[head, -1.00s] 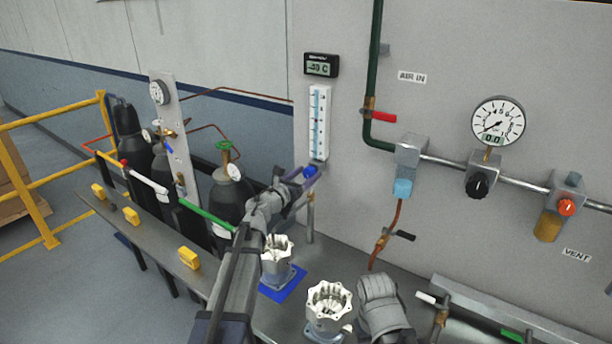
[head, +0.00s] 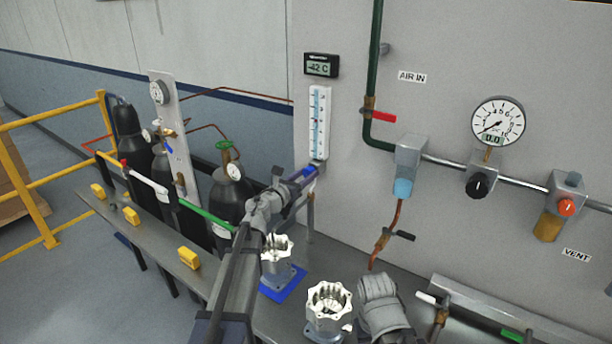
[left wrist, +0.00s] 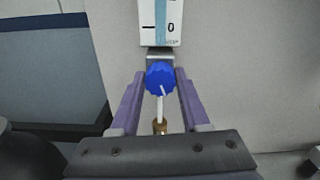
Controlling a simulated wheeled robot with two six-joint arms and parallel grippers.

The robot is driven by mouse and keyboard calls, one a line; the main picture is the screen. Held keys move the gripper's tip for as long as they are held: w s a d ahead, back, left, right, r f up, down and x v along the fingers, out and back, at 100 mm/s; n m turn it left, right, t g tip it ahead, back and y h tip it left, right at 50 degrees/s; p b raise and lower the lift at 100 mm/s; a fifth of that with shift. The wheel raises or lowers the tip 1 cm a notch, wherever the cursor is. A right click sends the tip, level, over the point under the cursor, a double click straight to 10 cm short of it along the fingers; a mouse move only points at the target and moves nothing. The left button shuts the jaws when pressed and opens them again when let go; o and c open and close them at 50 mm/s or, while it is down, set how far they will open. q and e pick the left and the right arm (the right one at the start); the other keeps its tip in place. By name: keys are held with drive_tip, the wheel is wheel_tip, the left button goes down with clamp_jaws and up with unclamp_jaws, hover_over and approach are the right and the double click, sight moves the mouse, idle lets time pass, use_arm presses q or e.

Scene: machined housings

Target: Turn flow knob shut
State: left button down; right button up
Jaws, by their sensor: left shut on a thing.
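The blue flow knob (left wrist: 160,76) sits at the foot of the white flow meter (left wrist: 160,22), with a white mark on its lower face. In the left wrist view, the purple fingers of my left gripper (left wrist: 160,88) lie along both sides of the knob, shut on it. In the head view, my left gripper (head: 306,174) reaches the wall below the flow meter (head: 319,122). Its fingers hide most of the knob there. My right gripper is not in view.
Two silver machined housings (head: 328,310) stand on the bench below my left arm, one on a blue mat (head: 284,288). Gas cylinders (head: 232,195) stand left. Pipes, a gauge (head: 498,122) and valves line the wall on the right.

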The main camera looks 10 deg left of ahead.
use_arm(q)
drive_tip(key=n, duration=0.7)
drive_tip(key=shift+n, duration=0.3)
drive_tip(key=n, duration=0.4)
drive_tip(key=shift+a, duration=0.1)
drive_tip(key=n, duration=0.4)
drive_tip(key=shift+f, duration=0.1)
drive_tip(key=n, duration=0.7)
drive_tip(key=shift+f, duration=0.1)
drive_tip(key=n, duration=0.4)
drive_tip(key=shift+n, duration=1.8)
